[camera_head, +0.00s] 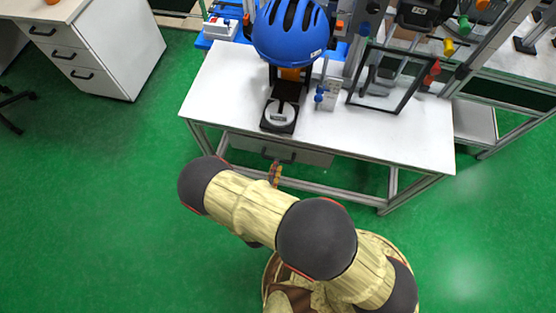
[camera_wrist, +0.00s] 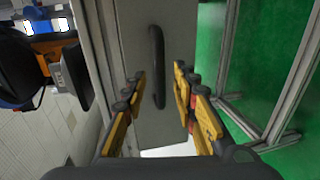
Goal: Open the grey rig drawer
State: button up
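The grey rig drawer (camera_head: 312,156) sits under the white rig table's front edge. Its dark bar handle (camera_head: 278,158) shows in the head view. In the wrist view the drawer front (camera_wrist: 178,30) is a grey panel and the handle (camera_wrist: 156,60) runs upright in the picture. My gripper (camera_wrist: 160,78) is open, with yellow and black fingers on either side of the handle in the picture. I see no finger touching it, and I cannot tell whether the fingertips reach around it. In the head view my arm hides most of my gripper (camera_head: 275,174).
The white table (camera_head: 225,100) holds a blue helmet (camera_head: 290,32) over a black base with a round pad (camera_head: 279,112), and a dark frame (camera_head: 390,80). Metal table legs and a low rail (camera_head: 340,188) flank the drawer.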

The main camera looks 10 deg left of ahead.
jog(key=shift+b+x, duration=0.55)
jog(key=shift+x, duration=1.5)
jog(key=c, duration=0.3)
jog(key=c, duration=0.4)
grip_shut()
